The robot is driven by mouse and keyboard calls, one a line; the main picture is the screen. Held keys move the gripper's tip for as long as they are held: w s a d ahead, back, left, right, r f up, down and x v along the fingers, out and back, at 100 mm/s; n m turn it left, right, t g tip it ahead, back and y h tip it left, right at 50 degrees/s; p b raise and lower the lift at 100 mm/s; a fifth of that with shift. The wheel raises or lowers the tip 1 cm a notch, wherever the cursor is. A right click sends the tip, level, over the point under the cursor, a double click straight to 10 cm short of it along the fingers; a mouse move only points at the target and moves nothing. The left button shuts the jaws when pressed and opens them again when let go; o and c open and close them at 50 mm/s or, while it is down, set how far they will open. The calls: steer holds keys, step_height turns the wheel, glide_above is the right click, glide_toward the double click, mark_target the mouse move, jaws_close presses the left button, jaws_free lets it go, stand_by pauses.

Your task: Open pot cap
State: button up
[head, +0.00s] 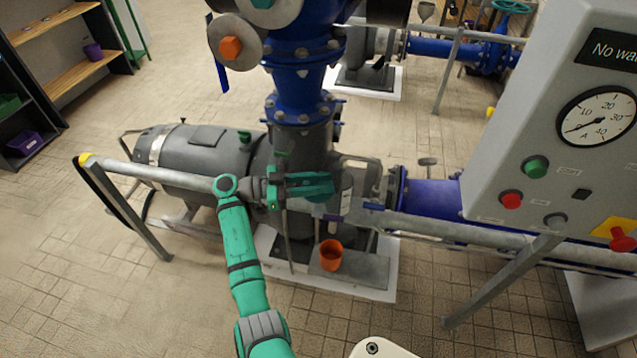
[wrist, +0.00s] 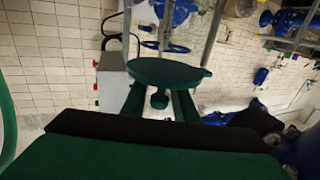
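An orange pot (head: 331,255) stands upright on a grey plate beside the pump foot. Its top looks open and I see no cap on it, though it is small in the picture. My gripper (head: 325,188) is above the pot, pointing right across the front of the pump. In the wrist view, a dark green round disc (wrist: 165,72) with a small knob-like part below it sits at the end of my gripper's two fingers (wrist: 160,98). The disc hides the fingertips. I cannot tell if it is a cap that I hold.
A grey rail pipe (head: 440,228) runs across the front at gripper height. A control box (head: 545,130) with a gauge and buttons stands at the right. The pump motor (head: 195,148) is at the left. Tiled floor (head: 60,270) is clear at front left.

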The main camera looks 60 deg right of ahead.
steer(key=shift+o, duration=0.3)
steer(key=shift+w+a+r, duration=0.1)
steer(key=shift+w+a, duration=0.15)
steer(key=shift+w, duration=0.05)
steer(key=v, duration=1)
